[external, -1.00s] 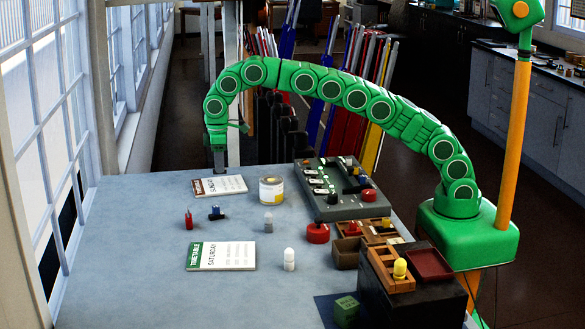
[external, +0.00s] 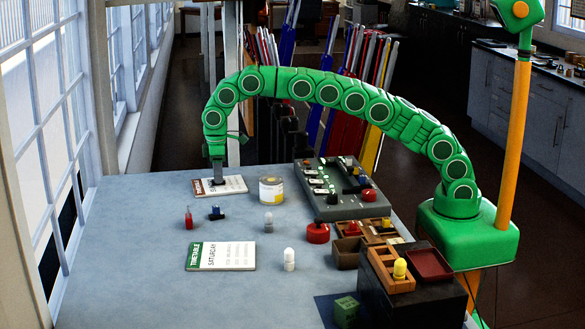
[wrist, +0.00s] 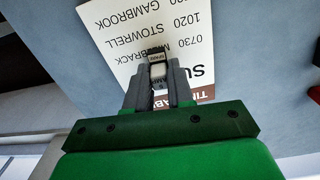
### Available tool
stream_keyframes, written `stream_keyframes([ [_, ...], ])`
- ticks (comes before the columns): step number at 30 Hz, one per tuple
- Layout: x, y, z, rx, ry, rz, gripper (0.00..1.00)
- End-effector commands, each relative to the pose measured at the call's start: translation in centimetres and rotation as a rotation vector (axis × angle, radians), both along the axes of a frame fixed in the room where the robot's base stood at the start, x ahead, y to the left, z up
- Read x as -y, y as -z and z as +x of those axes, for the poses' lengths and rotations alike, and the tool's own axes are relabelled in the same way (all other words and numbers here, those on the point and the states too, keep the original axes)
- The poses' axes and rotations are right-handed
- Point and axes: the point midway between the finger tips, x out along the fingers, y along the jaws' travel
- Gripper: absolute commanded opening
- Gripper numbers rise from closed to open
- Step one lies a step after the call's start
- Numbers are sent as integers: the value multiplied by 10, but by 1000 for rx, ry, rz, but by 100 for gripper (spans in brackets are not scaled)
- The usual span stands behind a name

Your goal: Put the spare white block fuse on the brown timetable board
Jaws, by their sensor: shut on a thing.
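The brown timetable board (external: 236,184) lies flat at the far side of the table, a white card with a brown header. It also fills the upper middle of the wrist view (wrist: 203,45), with printed lines on it. My gripper (external: 218,182) points down over the board's middle. In the wrist view my gripper (wrist: 159,80) is shut on the white block fuse (wrist: 159,72), which has a dark labelled part. The fuse is over the board; I cannot tell whether it touches it. In the external view the fuse is hidden or too small to make out.
A yellow-and-white tin (external: 271,190) stands right of the board, beside a grey lever panel (external: 335,205). A red piece (external: 188,218), a blue piece (external: 215,213) and a grey fuse (external: 268,222) stand nearer. A green timetable board (external: 225,257) and a white fuse (external: 289,260) are nearest.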

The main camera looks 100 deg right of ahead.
Motion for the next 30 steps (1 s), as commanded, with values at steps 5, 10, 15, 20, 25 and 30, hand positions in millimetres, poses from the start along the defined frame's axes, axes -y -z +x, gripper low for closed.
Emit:
stream_keyframes([
  [5,0,2,0,-1,0,0,0],
  [10,0,3,0,-1,0,0,44],
  [15,0,3,0,-1,0,0,48],
  [20,0,2,0,0,0,0,48],
  [25,0,-4,1,3,0,0,48],
  [30,0,-20,0,1,0,0,48],
])
